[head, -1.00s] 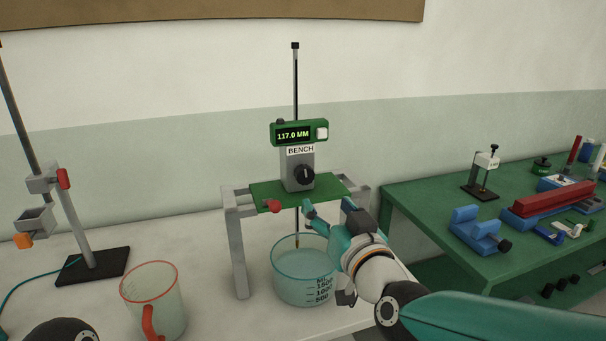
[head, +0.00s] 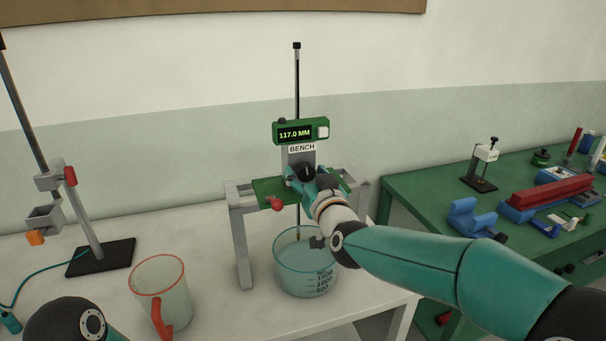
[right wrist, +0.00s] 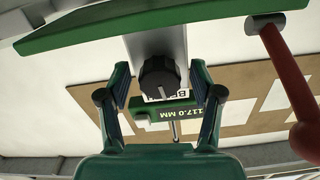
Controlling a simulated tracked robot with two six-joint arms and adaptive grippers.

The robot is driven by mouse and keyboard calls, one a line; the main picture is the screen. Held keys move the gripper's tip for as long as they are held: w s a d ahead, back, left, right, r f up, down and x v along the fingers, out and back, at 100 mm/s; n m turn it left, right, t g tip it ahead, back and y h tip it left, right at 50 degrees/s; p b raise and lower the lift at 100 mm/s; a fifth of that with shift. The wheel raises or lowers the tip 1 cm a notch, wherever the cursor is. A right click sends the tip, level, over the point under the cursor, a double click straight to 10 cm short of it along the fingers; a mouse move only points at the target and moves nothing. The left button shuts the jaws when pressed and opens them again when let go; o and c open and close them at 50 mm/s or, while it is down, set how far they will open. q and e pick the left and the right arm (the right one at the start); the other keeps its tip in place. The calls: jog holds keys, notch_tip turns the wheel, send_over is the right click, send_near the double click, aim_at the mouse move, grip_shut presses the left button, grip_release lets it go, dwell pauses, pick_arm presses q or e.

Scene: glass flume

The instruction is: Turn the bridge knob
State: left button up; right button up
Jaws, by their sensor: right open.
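The bridge knob is a black dial (head: 306,172) with a pale mark, on the front of the grey post under the "BENCH" label. In the right wrist view the knob (right wrist: 158,77) shows between and just beyond the fingertips. My right gripper (head: 308,179) is open, one finger to each side of the knob, with gaps on both sides in the right wrist view (right wrist: 160,90). The green display (head: 300,131) above reads 117.0 MM. My left gripper is out of view.
A red-handled lever (head: 277,204) sticks out at the bridge's left front. A glass beaker (head: 305,275) stands below the bridge. A red-rimmed jug (head: 160,285) and a clamp stand (head: 100,258) are left. A green table (head: 420,195) with tools is right.

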jog(key=c, duration=1.1)
jog(key=shift+f+b, duration=0.15)
jog(key=shift+b, duration=0.25)
jog(key=shift+c, duration=0.2)
jog(key=m+b, duration=0.3)
jog(key=shift+f+b, duration=0.1)
jog(key=shift+b, duration=0.2)
jog(key=shift+r+m+b, duration=0.2)
jog(key=shift+m+b, duration=0.15)
jog(key=shift+m, duration=0.55)
jog(key=o, duration=1.1)
jog(key=shift+o, duration=0.2)
